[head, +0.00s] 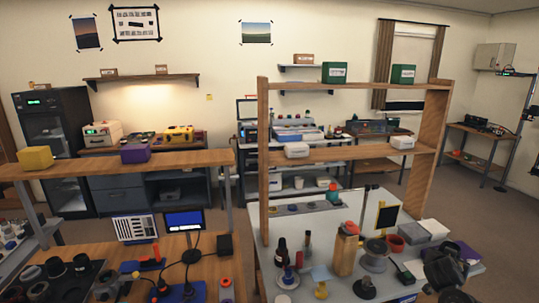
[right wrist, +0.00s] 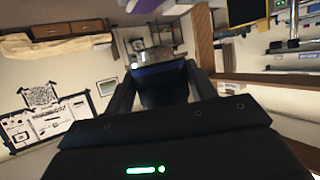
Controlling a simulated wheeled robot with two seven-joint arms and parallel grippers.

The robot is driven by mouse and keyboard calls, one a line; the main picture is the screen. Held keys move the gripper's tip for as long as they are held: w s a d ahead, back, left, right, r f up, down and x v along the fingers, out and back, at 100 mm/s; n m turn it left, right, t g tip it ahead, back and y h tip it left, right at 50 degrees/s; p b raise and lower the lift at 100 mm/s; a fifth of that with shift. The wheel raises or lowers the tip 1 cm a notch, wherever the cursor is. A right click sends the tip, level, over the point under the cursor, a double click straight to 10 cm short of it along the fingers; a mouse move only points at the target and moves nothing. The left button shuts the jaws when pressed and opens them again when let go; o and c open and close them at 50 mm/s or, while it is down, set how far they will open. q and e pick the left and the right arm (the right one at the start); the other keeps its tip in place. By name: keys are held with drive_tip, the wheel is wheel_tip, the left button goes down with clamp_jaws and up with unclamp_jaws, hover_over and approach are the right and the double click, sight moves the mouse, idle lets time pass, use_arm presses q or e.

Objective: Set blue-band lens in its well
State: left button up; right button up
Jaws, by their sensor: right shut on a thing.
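My right gripper (right wrist: 158,78) fills the middle of the right wrist view, its two dark fingers shut on a dark round piece with a blue band, the blue-band lens (right wrist: 152,69). A pale, glassy face shows above the band; the lower part is hidden between the fingers. In the head view the dark right arm end (head: 445,272) is at the lower right, beside the right-hand bench; the lens cannot be made out there. A dark tray (head: 100,287) with several black lens parts lies at the lower left. I cannot tell which well is the lens's. My left gripper is not in view.
The white right-hand bench (head: 318,222) is crowded with bottles, a wooden block (head: 345,254), a dark spool (head: 374,257) and a red cup (head: 395,244). A wooden shelf frame (head: 263,165) rises from it. The left bench holds a small screen (head: 184,221) and a blue mat (head: 184,293).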

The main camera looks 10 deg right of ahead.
drive_tip(key=shift+s+a+m+h, duration=0.1)
drive_tip(key=shift+s+m+h, duration=0.2)
drive_tip(key=shift+s, duration=0.3)
drive_tip(key=w+a+r+n+t+y, duration=0.2)
drive_tip(key=a+r, duration=0.1)
drive_tip(key=a, duration=0.5)
drive_tip(key=w+a+r+n+t+y, duration=0.1)
drive_tip(key=w+a+r+n+y, duration=0.15)
drive_tip(key=a, duration=0.55)
drive_tip(key=w+a+r+n+t+y, duration=0.1)
drive_tip(key=w+a+r+n+t, duration=0.15)
drive_tip(key=a, duration=0.65)
drive_tip(key=s+a+r+n+y, duration=0.2)
drive_tip(key=s+a+r+y, duration=0.15)
drive_tip(key=a+r, duration=0.45)
drive_tip(key=s+a+r+n+y, duration=0.3)
drive_tip(key=s+a+r, duration=0.1)
drive_tip(key=a, duration=0.8)
wheel_tip(320, 180, down, 9)
drive_tip(key=b, duration=0.8)
drive_tip(key=shift+w+d, duration=0.25)
drive_tip(key=shift+d, duration=0.05)
drive_tip(key=shift+t, duration=0.25)
